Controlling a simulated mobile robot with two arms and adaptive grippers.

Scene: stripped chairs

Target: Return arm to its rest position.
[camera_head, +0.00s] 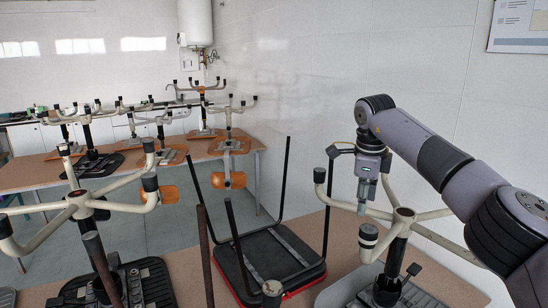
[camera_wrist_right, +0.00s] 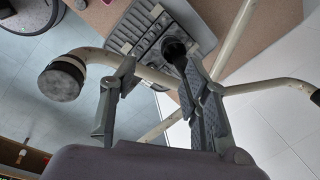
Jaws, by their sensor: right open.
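My right arm comes in from the right in the head view, bent over an upturned chair base (camera_head: 403,214). My right gripper (camera_head: 363,206) points down above and beside its pale legs. In the wrist view the right gripper (camera_wrist_right: 158,66) has its two fingers apart. A pale curved leg (camera_wrist_right: 112,60) with a round grey foot cap (camera_wrist_right: 62,80) crosses behind the fingers. A black column (camera_wrist_right: 174,48) shows near the right finger. I see nothing held. Whether a finger touches the leg cannot be told. My left gripper is not in view.
A black upturned chair seat with upright legs (camera_head: 268,262) stands left of the gripper. Another upturned base (camera_head: 80,205) stands at the front left. Several more stand on the wooden table (camera_head: 30,174) behind. A white wall (camera_head: 330,80) runs behind the arm.

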